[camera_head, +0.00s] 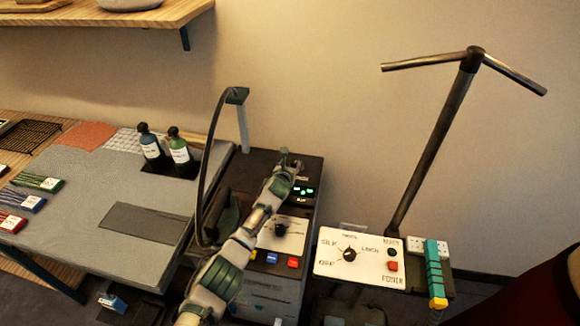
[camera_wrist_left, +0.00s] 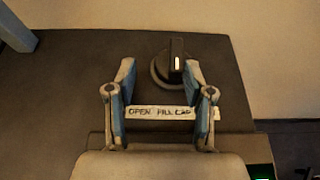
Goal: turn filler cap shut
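The filler cap (camera_wrist_left: 175,62) is a round black cap with a raised grip bar and a pale mark, on the dark top of a machine (camera_head: 309,170). The grip bar stands upright in the left wrist view. A label reading like "OPEN FILL CAP" (camera_wrist_left: 160,112) shows between my finger bases. My left gripper (camera_head: 289,160) is over the machine's back part and hides the cap in the head view. In the left wrist view its two fingers (camera_wrist_left: 160,70) are spread apart with nothing held. The cap lies near the right fingertip; I cannot tell whether they touch. My right gripper is not in view.
A curved hose on a post (camera_head: 240,125) rises left of my arm. Two dark bottles (camera_head: 179,150) stand on the grey table mat (camera_head: 105,195). To the right are a white dial panel (camera_head: 358,262), a teal tool with a yellow tip (camera_head: 435,270) and a T-topped pole (camera_head: 435,140).

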